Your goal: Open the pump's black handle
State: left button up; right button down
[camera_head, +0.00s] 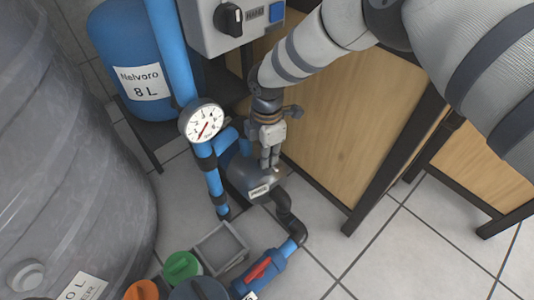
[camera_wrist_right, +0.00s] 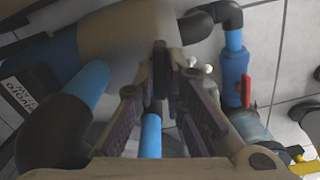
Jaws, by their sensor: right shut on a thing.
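The pump (camera_head: 250,178) is a rounded grey body with a white label, low on the floor between blue pipes and black elbows. Its body also shows as a brownish shape at the top of the wrist view (camera_wrist_right: 115,38). My right gripper (camera_head: 270,162) reaches down from above onto the top of the pump. In the wrist view its fingers (camera_wrist_right: 160,88) stand on either side of a narrow black handle (camera_wrist_right: 160,68) and are shut on it. The fingers hide the handle in the head view. My left gripper is not in view.
A blue valve with a red handle (camera_head: 258,269) lies at the front. A pressure gauge (camera_head: 201,121) is close left of my right gripper. A grey tank (camera_head: 65,150) fills the left. A wooden panel (camera_head: 340,120) stands to the right. Tiled floor is free at lower right.

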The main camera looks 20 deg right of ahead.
jog(key=n, duration=0.4)
jog(key=shift+n, duration=0.3)
jog(key=n+b, duration=0.1)
jog(key=n, duration=0.3)
jog(key=shift+n, duration=0.3)
jog(key=c, duration=1.7)
grip_release()
jog(key=shift+o, duration=0.2)
notch_tip(320, 180, up, 12)
